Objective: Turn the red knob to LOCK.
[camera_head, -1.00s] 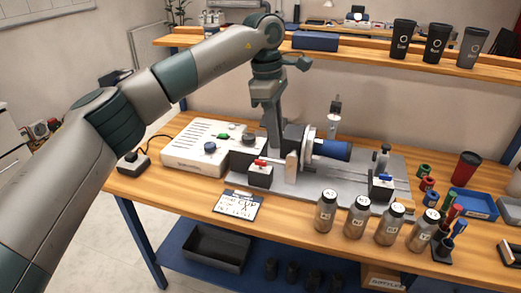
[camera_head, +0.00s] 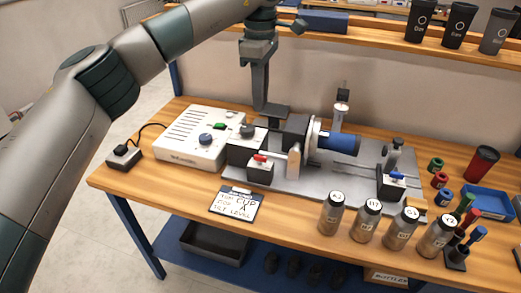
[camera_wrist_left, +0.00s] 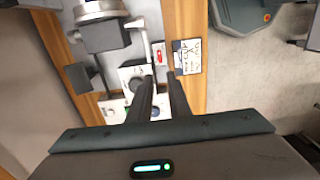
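The red knob (camera_head: 260,158) is a small lever-like handle on a pale-topped dark box at the front of the marker's grey base plate. It also shows in the left wrist view (camera_wrist_left: 159,57); its LOCK lettering is too small to read. My left gripper (camera_head: 264,108) is above and behind the knob, near the dark round dial, apart from the red knob. In the left wrist view its two dark fingers (camera_wrist_left: 160,78) are parted with nothing held between them. My right gripper is in neither view.
A blue cylinder (camera_head: 338,142) sits in the fixture. A sign card (camera_head: 236,203) and several bottles (camera_head: 368,220) line the front. The shelf is behind.

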